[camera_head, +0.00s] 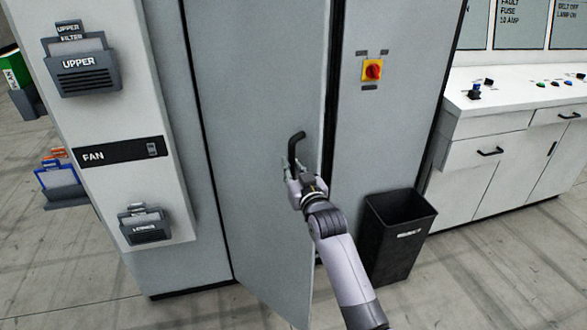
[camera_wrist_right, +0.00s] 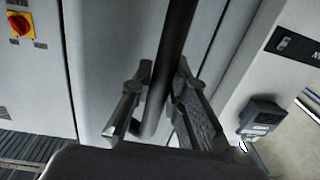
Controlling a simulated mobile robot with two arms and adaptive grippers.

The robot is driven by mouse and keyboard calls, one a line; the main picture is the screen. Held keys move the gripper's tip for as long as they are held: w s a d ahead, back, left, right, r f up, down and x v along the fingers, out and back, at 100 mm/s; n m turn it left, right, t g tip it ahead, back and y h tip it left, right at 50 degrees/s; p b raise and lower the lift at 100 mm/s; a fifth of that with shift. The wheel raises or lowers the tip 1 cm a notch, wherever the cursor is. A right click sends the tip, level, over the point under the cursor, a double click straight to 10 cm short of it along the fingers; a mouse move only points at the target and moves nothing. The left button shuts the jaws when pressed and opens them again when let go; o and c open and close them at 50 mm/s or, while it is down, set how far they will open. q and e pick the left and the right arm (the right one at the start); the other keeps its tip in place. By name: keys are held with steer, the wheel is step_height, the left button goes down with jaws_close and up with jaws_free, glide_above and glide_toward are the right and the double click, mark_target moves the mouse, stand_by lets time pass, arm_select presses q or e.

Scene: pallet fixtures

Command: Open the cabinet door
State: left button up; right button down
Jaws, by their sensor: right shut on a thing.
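The grey cabinet door (camera_head: 250,120) stands ajar in the head view, its lower right corner swung out from the cabinet front. A black bar handle (camera_head: 296,150) sits near the door's right edge. My right gripper (camera_head: 290,175) is at the handle's lower part. In the right wrist view the black handle (camera_wrist_right: 168,75) runs between the two fingers of my right gripper (camera_wrist_right: 160,110), which is shut on it. The interior behind the door is hidden. My left gripper is in neither view.
A black waste bin (camera_head: 398,235) stands on the floor right of the door. A red and yellow rotary switch (camera_head: 373,69) is on the fixed panel. A white workbench (camera_head: 500,150) with drawers is at the right. A light panel labelled FAN (camera_head: 120,180) is at the left.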

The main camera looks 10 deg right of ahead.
steer(key=c, duration=1.5)
jaws_free()
steer(key=shift+w+a+r, duration=0.1)
steer(key=shift+a, duration=0.05)
steer(key=shift+c, duration=0.2)
steer(key=shift+s+d, duration=0.2)
steer(key=shift+s, duration=0.45)
steer(key=v, duration=1)
steer(key=shift+s, duration=0.4)
steer(key=shift+d, duration=0.1)
steer(key=shift+c, duration=0.2)
